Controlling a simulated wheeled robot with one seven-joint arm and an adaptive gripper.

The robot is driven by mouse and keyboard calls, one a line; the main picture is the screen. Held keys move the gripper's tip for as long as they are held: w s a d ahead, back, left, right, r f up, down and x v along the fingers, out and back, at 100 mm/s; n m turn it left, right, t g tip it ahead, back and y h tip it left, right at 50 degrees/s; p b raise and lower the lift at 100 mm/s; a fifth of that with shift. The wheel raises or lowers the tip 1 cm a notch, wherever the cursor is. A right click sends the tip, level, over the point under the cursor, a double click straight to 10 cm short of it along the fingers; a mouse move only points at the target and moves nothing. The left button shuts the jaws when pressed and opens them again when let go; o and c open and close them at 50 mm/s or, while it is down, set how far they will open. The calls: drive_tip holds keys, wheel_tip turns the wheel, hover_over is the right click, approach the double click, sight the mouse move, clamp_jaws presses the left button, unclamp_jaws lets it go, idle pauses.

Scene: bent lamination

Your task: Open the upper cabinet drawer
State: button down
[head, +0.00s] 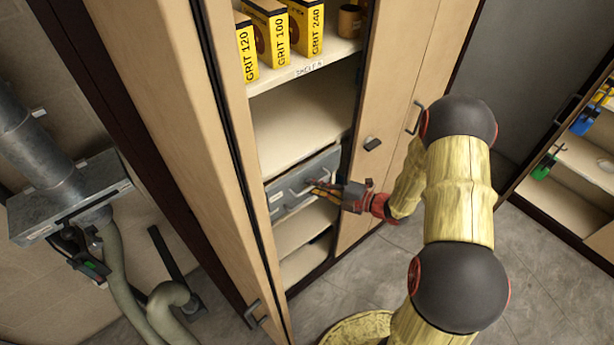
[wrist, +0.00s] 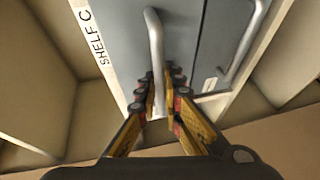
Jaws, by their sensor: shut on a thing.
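A grey two-drawer unit sits inside the tall beige cabinet, and its upper drawer (head: 292,183) faces me. My gripper (head: 318,186) is at its front. In the wrist view the picture is turned sideways, and the upper drawer's handle (wrist: 154,35) is a grey bar running between the fingers. My gripper (wrist: 158,95) is shut on that bar near its end. The lower drawer's handle (wrist: 245,40) is free, to the right. The upper drawer's front looks about flush with the lower one. My fingers partly hide the upper front in the head view.
The cabinet's left door (head: 185,120) and right door (head: 385,100) stand open on either side. Yellow grit boxes (head: 270,35) stand on the shelf above. A second shelf unit (head: 570,180) is at the right. Clear floor (head: 540,270) lies at lower right.

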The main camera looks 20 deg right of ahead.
drive_tip(key=s+d+p, duration=0.3)
drive_tip(key=s, duration=0.5)
drive_tip(key=s+d+p, duration=0.3)
drive_tip(key=s+d, duration=0.1)
drive_tip(key=s, duration=0.4)
drive_tip(key=shift+s, duration=0.4)
drive_tip(key=c, duration=2.2)
unclamp_jaws()
drive_tip(key=v, duration=1.2)
